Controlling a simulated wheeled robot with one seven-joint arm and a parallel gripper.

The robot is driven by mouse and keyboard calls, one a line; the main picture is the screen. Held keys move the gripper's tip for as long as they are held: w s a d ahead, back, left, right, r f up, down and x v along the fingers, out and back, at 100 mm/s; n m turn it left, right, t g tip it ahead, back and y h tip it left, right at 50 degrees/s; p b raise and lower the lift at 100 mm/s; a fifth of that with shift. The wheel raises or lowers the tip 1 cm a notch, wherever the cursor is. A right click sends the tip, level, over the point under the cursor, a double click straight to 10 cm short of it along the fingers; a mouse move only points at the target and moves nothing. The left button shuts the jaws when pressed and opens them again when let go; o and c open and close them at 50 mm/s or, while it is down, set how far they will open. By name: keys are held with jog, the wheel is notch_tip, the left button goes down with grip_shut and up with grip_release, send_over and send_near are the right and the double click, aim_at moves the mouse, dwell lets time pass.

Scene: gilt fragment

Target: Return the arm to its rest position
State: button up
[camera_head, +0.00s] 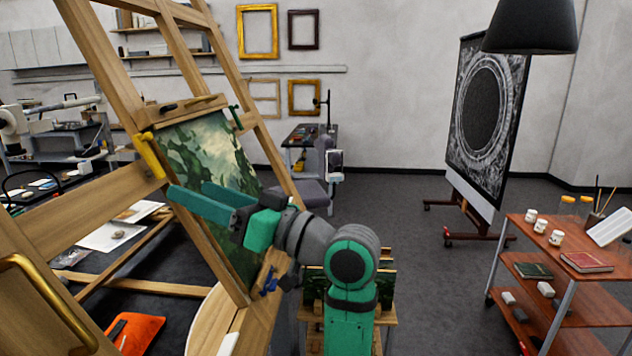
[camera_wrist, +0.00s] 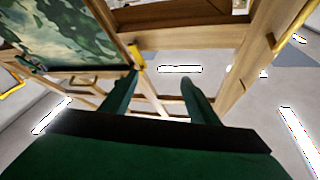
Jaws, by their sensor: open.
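My gripper (camera_head: 203,199) is at the end of my raised green and grey arm, in front of the large wooden easel. Its two green fingers are apart and point left, with nothing visible between them. The fingers also show in the wrist view (camera_wrist: 158,92), open and empty, with easel beams beyond them. A green landscape painting (camera_head: 190,140) rests on the easel (camera_head: 105,70), behind the gripper in the head view. The painting also shows in the wrist view (camera_wrist: 70,32) at upper left. I cannot tell whether the fingers touch the easel or the painting.
A red-brown trolley (camera_head: 530,238) with cups, brushes and books stands at the right. A dark round-patterned panel (camera_head: 487,110) stands behind it. A black lamp shade (camera_head: 532,25) hangs at upper right. Grey floor (camera_head: 400,215) is clear in the middle.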

jog(key=w+d+f+m+t+h, duration=0.2)
jog(key=f+m+t, duration=0.1)
jog(key=f, duration=0.5)
jog(key=w+d+f+m+t+h, duration=0.2)
jog(key=f+m+t, duration=0.1)
jog(key=f, duration=0.5)
jog(key=w+d+f+m+t+h, duration=0.2)
jog(key=f+m+t, duration=0.15)
jog(key=f, duration=0.45)
jog(key=s+d+f+m+h, duration=0.2)
jog(key=s+d+f+h, duration=0.15)
jog(key=f, duration=0.55)
jog(key=s+d+f+m+h, duration=0.25)
jog(key=s+f, duration=0.25)
jog(key=f, duration=0.3)
jog(key=s+d+f+m+h, duration=0.15)
jog(key=s+f+h, duration=0.25)
jog(key=f, duration=0.5)
jog(key=s+d+f+h, duration=0.1)
jog(key=s+d+f, duration=0.15)
jog(key=s, duration=0.25)
jog(key=s+d+f+h, duration=0.1)
jog(key=s+f, duration=0.2)
jog(key=s, duration=0.3)
jog(key=s+d+r+n+g+h, duration=0.1)
jog(key=s+n, duration=0.4)
jog(key=s, duration=1.6)
jog(key=shift+s, duration=0.15)
